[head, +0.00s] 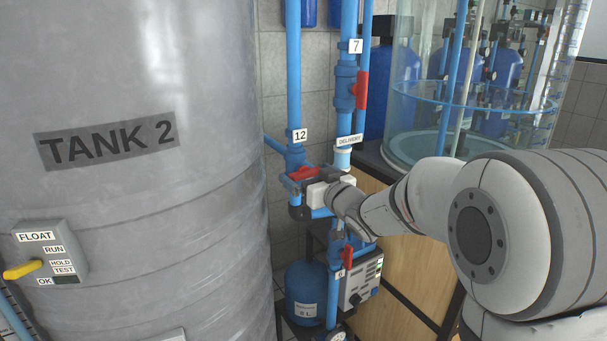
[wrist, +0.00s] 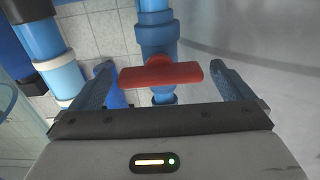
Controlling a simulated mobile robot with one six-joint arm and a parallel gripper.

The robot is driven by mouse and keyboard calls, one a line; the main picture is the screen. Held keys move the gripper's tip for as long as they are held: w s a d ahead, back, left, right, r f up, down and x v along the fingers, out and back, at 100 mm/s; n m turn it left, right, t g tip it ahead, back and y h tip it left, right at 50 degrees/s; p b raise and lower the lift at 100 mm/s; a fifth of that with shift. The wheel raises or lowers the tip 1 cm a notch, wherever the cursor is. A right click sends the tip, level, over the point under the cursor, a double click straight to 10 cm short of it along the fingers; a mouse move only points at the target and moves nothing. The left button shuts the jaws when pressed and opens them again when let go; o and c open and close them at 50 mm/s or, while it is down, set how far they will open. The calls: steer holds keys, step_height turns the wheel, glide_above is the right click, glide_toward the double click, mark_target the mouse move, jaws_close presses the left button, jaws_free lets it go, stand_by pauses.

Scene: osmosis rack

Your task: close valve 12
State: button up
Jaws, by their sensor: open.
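Valve 12 is a blue valve with a red handle (head: 303,173), below the white label 12 (head: 297,135) on a blue vertical pipe. In the wrist view the red handle (wrist: 160,75) lies crosswise in the picture, over the blue valve body (wrist: 157,32) and pipe. My gripper (wrist: 170,88) is open, with one finger beyond each end of the handle and a gap at both sides. In the head view my gripper (head: 318,188) is at the valve, and its body hides part of the valve.
The grey Tank 2 (head: 150,220) stands close on the left. Valve 7's red handle (head: 361,90) is above right, and valve 6's red handle (head: 347,257) is below. A clear tank (head: 430,130) stands behind my arm. A grey box (head: 362,280) hangs below.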

mark_target(310, 176)
steer(key=v, duration=0.5)
